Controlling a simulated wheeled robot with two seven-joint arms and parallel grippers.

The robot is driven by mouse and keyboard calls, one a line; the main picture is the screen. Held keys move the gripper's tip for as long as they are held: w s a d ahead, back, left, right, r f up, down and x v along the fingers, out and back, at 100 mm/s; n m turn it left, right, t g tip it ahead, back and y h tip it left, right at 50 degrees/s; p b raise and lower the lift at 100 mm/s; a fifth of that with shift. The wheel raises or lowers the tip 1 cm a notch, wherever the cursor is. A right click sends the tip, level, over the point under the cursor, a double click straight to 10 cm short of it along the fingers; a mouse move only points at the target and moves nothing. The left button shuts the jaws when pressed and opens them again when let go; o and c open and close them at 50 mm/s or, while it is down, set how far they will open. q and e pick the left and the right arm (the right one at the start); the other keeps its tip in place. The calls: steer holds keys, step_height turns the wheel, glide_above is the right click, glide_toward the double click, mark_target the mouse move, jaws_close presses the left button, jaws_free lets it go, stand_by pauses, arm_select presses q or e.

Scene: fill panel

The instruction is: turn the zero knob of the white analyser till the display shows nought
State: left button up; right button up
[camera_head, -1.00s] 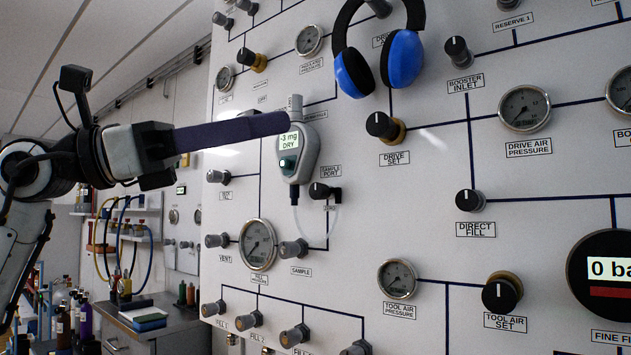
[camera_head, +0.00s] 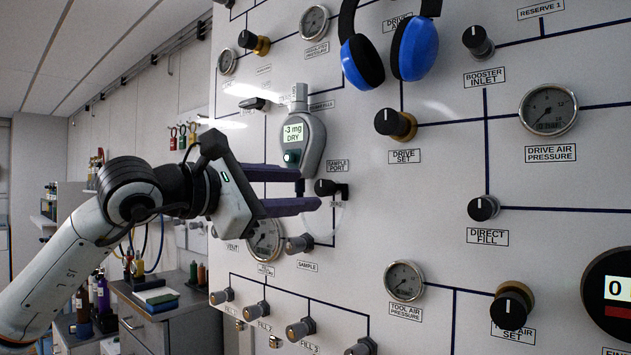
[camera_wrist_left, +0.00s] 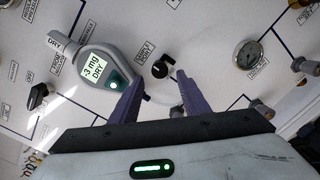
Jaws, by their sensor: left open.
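A glowing green round part sits below the display. A black knob (camera_head: 326,187) is to its lower right, under a SAMPLE PORT label; a small label below it seems to read ZERO. My left gripper (camera_head: 309,188) is open, its purple fingers pointing at the panel. In the left wrist view the black knob (camera_wrist_left: 160,69) shows between and just beyond the fingertips (camera_wrist_left: 158,80); contact cannot be told. My right gripper is not in view.
Blue headphones (camera_head: 415,50) hang at the upper panel. The drive set knob (camera_head: 392,123) stands to the right, the sample knob (camera_head: 299,243) and a gauge (camera_head: 265,241) below. A clear tube curves beneath the black knob. A bench (camera_head: 165,315) stands at lower left.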

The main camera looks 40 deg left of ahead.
mark_target(320, 188)
arm_select(q)
steer(key=w, duration=0.3)
steer(key=w+p, duration=0.1)
steer(key=w, duration=0.1)
steer(key=shift+w+d, duration=0.1)
steer(key=shift+d, duration=0.3)
steer(key=c, duration=1)
steer(key=shift+r+m+p, duration=0.2)
steer(key=shift+m+p, duration=0.35)
steer(key=shift+m, duration=1.55)
